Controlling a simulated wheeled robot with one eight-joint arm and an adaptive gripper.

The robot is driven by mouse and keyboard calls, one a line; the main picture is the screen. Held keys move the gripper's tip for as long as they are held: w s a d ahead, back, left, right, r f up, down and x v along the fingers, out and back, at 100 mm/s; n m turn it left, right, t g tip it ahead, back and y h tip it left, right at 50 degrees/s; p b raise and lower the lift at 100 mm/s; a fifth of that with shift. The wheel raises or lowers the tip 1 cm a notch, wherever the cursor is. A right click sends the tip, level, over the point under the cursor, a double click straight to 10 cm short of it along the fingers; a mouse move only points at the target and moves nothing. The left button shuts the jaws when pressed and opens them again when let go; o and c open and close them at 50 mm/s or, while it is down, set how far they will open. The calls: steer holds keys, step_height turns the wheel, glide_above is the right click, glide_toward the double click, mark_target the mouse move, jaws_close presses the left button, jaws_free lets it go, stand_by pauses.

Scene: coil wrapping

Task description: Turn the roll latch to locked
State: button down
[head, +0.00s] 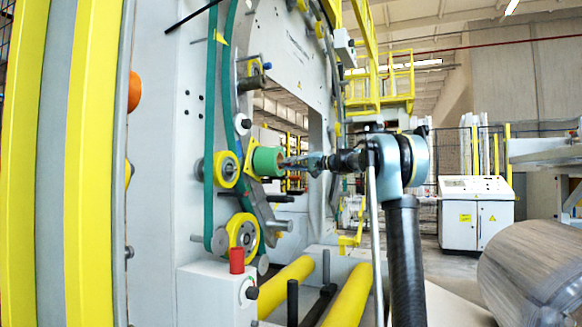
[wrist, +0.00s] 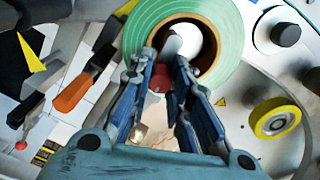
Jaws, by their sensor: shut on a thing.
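A green roll (head: 266,161) sits on the wrapping machine's ring, and in the wrist view its green face (wrist: 224,50) surrounds a brown core (wrist: 205,38). A white spindle end (wrist: 182,42) shows inside the core. The roll latch (wrist: 159,78) appears as a small red piece in front of the spindle, partly hidden by the fingers. My gripper (head: 287,162) reaches the roll from the right in the head view. In the wrist view my gripper (wrist: 164,62) has its two blue fingers on either side of the red latch, closed on it. I cannot tell the latch's turned position.
Yellow rollers (head: 226,169) and a green belt (head: 211,120) lie just left of the roll. An orange-handled tool (wrist: 74,92) shows at left in the wrist view. A red button (head: 237,260) stands on a white box below. The floor to the right is partly open.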

steer(key=m, duration=0.2)
steer(key=f+m, duration=0.1)
steer(key=m, duration=0.1)
steer(key=shift+w+d+f+m, duration=0.1)
steer(key=shift+f+m, duration=0.1)
steer(key=shift+m, duration=0.1)
steer(key=shift+s+f+m, duration=0.1)
steer(key=shift+f+m, duration=0.2)
steer(key=shift+m, duration=0.7)
steer(key=shift+s+f+m, duration=0.1)
steer(key=shift+f+m, duration=0.15)
steer(key=shift+m, duration=0.75)
steer(key=c, duration=1.4)
jaws_free()
steer(key=shift+f, duration=0.1)
steer(key=shift+c, duration=0.2)
steer(key=v, duration=1.1)
steer(key=shift+d, duration=0.4)
steer(key=shift+s, duration=0.1)
